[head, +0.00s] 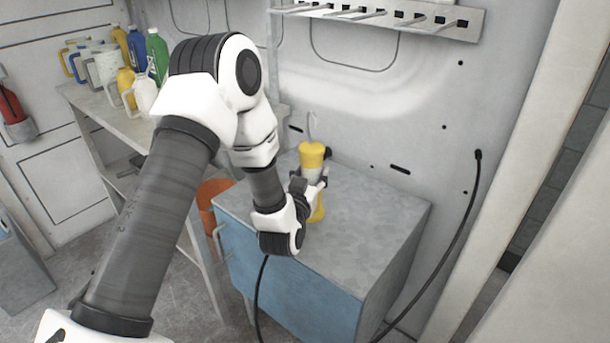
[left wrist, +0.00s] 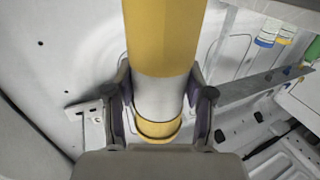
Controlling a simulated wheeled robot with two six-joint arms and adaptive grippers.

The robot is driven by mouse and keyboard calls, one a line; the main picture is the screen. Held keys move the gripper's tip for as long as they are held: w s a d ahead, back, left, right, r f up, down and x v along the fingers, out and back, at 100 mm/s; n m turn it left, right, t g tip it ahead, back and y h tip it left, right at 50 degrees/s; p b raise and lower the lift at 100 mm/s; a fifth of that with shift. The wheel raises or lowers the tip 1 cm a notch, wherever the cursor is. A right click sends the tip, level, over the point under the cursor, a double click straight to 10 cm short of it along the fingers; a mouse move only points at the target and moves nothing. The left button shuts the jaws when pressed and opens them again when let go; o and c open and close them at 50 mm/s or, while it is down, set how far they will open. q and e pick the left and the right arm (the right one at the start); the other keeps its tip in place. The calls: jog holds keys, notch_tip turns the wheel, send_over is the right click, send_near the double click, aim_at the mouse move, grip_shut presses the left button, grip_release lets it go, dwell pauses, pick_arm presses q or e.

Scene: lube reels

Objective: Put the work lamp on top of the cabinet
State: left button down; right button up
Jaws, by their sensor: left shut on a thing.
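The work lamp (head: 312,152) is yellow with a pale middle section and a thin hook on top. It is upright over the grey top of the blue cabinet (head: 375,215). I cannot tell whether its lower end touches the top. My left gripper (head: 320,181) is shut around its middle and partly hides it. In the left wrist view the lamp (left wrist: 164,35) runs between both fingers of the left gripper (left wrist: 160,100), which press on its pale section. My right gripper is not in view.
A shelf unit (head: 108,122) with several bottles and jugs stands left of the cabinet. A black cable (head: 460,225) hangs from the wall at right. A peg rail (head: 385,15) is on the wall above. Most of the cabinet top is clear.

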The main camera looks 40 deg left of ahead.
aim_at(304, 165)
pick_arm(q)
jog(key=w+a+f, duration=0.1)
jog(key=f, duration=0.1)
jog(key=w+a+f, duration=0.1)
jog(key=a, duration=0.1)
jog(key=shift+w+a+f, duration=0.15)
jog(key=shift+a+f, duration=0.1)
jog(key=shift+f, duration=0.1)
jog(key=shift+c, duration=2.1)
grip_release()
jog(key=shift+f, duration=0.15)
